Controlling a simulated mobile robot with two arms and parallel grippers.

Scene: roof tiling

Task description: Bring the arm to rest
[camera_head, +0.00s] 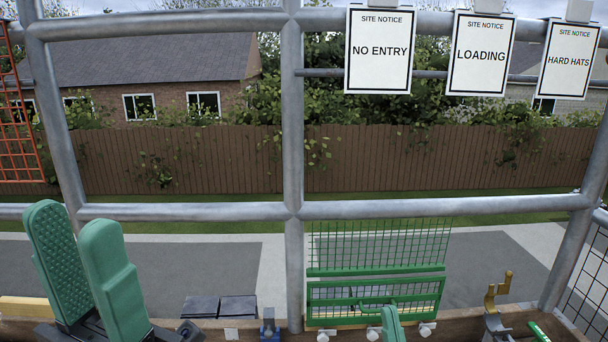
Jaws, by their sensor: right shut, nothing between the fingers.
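My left gripper (74,228) stands at the lower left, its two green padded fingers pointing up with a gap between them. Nothing is seen between the fingers. My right gripper (392,322) shows only as a green fingertip at the bottom edge, right of the middle, in front of the green mesh gate. It is shut and empty. The rest of it is below the frame.
Grey scaffold rails and an upright post (293,150) stand ahead. A green mesh gate (375,268), dark tiles (220,307), a brass-coloured hook (496,290) and a timber board (545,322) are low down. Site notices (379,50) hang at the upper right.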

